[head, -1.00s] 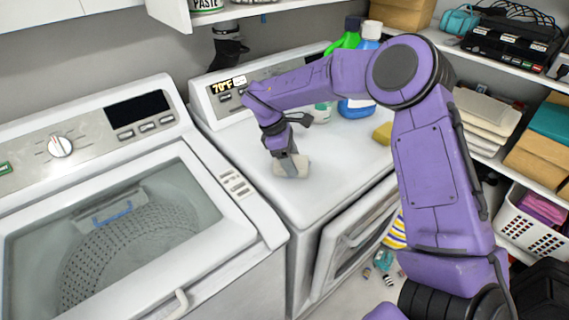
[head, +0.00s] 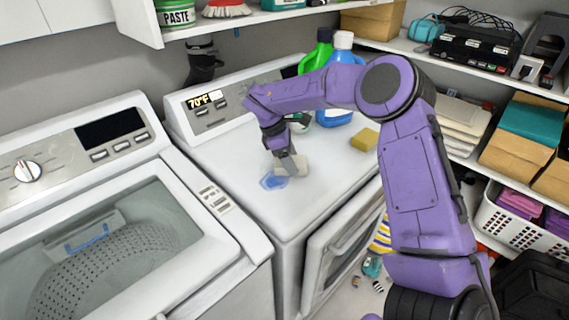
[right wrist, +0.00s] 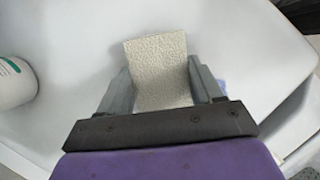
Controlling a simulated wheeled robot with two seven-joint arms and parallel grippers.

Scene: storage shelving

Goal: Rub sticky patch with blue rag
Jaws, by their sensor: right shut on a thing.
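A flat, glossy-looking blue patch (head: 273,181) lies on the white dryer top (head: 315,195), near its front left. My right gripper (head: 287,163) is shut on a cream, textured cloth-like piece (head: 294,166), low over the dryer top just right of the patch. I cannot tell whether the piece presses on the surface. In the right wrist view the piece (right wrist: 160,72) stands between the fingers, and a bit of blue (right wrist: 222,86) shows beside the right finger. The held piece is cream, not blue, and I see no clear blue rag. My left gripper is not in view.
A yellow sponge (head: 365,139), a blue bottle (head: 338,116) and a green bottle (head: 314,57) stand toward the dryer's back right. A washer (head: 110,245) is at left. Shelves with boxes and a basket (head: 515,222) are at right. The dryer's front top is clear.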

